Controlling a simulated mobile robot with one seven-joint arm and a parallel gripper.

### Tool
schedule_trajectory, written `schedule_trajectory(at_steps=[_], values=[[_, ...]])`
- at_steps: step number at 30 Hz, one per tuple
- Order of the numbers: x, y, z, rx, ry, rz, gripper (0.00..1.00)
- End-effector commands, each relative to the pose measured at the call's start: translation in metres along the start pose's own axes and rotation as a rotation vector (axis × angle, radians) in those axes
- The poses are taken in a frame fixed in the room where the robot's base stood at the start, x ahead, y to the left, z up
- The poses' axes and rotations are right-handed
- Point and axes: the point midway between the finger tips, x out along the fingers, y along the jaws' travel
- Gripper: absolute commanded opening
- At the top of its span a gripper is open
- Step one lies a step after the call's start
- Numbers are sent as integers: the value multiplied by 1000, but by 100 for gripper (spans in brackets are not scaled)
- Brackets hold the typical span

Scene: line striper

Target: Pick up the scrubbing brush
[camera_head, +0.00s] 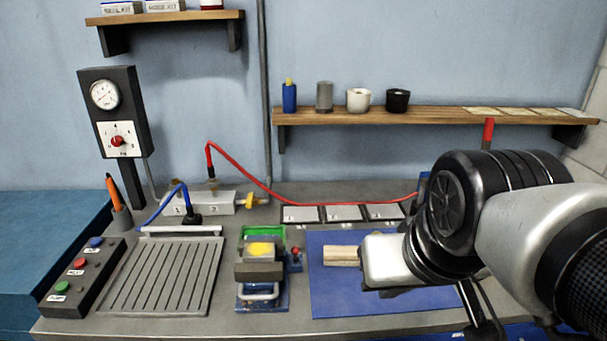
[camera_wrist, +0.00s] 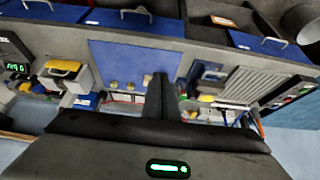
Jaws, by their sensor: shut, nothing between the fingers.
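I cannot pick out a scrubbing brush for certain. A pale wooden piece with lengthwise lines (camera_head: 342,255) lies over the blue mat (camera_head: 330,292) in the head view, its right end hidden by my wrist. In the wrist view, small tan pieces (camera_wrist: 130,85) show near the lower edge of the blue mat (camera_wrist: 135,62), left of my fingers; I cannot tell what they are. My gripper (camera_wrist: 160,77) is shut and empty over the mat. Its fingertips are hidden in the head view.
A ribbed tray (camera_head: 165,275) and a button box (camera_head: 82,277) are further left. A wall shelf (camera_head: 430,116) holds a blue bottle (camera_head: 289,97) and cups. My arm covers the bench's right side.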

Motion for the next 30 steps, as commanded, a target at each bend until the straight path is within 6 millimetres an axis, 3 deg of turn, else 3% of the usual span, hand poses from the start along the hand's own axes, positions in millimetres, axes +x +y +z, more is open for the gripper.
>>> schedule_trajectory(at_steps=[9, 14, 17, 23, 27, 30], values=[[0, 0, 0, 0, 0, 0, 0], [-2, 0, -11, 3, -14, -4, 27], [-3, -1, -36, 12, -50, -14, 44], [15, -1, -118, 42, -162, -31, 78], [48, -1, -171, 60, -241, -33, 100], [81, 0, -203, 70, -299, -27, 100]])
